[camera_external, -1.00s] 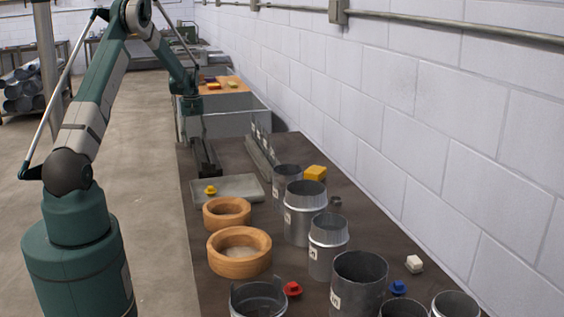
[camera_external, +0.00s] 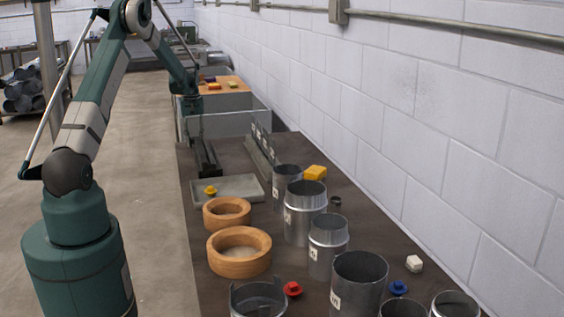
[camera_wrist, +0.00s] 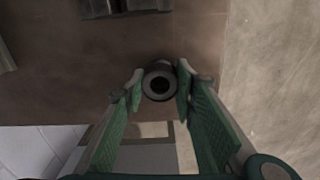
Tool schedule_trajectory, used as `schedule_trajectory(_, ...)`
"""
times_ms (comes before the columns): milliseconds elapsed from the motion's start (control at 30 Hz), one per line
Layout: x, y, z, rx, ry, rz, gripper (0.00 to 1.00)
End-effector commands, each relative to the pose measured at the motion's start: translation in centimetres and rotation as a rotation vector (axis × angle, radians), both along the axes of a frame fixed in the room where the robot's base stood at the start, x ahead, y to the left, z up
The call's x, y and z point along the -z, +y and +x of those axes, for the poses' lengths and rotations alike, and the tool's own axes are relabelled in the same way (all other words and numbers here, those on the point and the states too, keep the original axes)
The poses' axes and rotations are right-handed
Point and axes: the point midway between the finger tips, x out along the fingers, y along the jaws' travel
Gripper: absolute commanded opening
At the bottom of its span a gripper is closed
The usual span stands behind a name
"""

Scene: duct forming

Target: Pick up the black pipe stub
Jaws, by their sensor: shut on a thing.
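The black pipe stub (camera_wrist: 158,95) is a short dark ring with a round opening, seen end-on in the wrist view. My gripper (camera_wrist: 160,78) has its two green-padded fingers closed on either side of it. The stub is near the edge of the brown tabletop (camera_wrist: 95,70); I cannot tell whether it touches the table or hangs just above it. In the external view my wrist (camera_external: 188,88) is over the far end of the table, and the stub is too small to make out.
A grey bin (camera_external: 225,125) stands beyond the table's far end. Dark metal rails (camera_external: 205,155) lie close by. A white block wall (camera_external: 430,130) runs along the right.

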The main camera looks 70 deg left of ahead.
Motion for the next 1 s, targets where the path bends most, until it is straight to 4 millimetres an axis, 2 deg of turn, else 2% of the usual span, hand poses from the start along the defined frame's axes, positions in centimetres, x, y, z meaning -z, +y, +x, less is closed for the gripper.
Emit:
schedule_trajectory(267,-2.2,0.0,0.0,0.000,0.000,0.000,0.15)
schedule_trajectory(700,-8.4,0.0,0.0,0.000,0.000,0.000,0.15)
schedule_trajectory(1000,-9.9,0.0,0.0,0.000,0.000,0.000,0.15)
